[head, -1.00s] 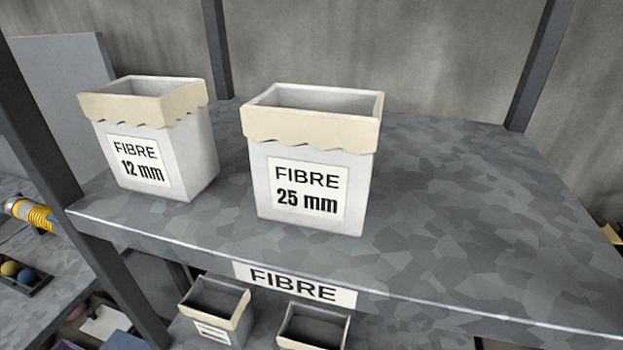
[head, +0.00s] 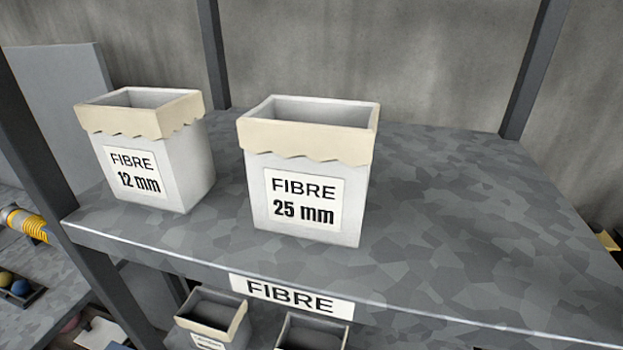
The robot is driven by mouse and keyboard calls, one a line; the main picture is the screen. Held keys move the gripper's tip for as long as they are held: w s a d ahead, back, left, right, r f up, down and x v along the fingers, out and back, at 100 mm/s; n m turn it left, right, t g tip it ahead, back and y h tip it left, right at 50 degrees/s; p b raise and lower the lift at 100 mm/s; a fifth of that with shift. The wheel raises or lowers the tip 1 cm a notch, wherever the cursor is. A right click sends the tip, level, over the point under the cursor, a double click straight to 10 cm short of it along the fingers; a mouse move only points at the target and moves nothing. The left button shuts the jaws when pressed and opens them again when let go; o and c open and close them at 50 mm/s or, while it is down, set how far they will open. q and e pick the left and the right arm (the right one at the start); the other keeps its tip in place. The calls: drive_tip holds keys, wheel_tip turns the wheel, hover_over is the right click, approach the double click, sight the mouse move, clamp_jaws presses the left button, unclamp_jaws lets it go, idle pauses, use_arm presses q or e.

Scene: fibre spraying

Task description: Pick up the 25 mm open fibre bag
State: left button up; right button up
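The 25 mm fibre bag (head: 306,188) stands upright on the grey shelf (head: 450,230), near its front edge. It is a white open-topped bag with a cream folded rim and a label reading FIBRE 25 mm. Its inside looks hollow and grey, and no fibre shows in it. A similar 12 mm fibre bag (head: 155,150) stands to its left with a gap between them. Neither of my grippers is in the head view.
A FIBRE sign (head: 291,295) is fixed to the shelf's front edge. Below it are two smaller open bins (head: 212,318). Dark uprights (head: 535,70) stand at the shelf's corners. The shelf right of the 25 mm bag is clear.

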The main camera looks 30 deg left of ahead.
use_arm(q)
drive_tip(key=shift+d, duration=0.1)
drive_tip(key=shift+o, duration=1.4)
drive_tip(key=shift+d, duration=0.1)
drive_tip(key=o, duration=0.8)
drive_tip(key=shift+c, duration=0.2)
drive_tip(key=shift+a, duration=0.2)
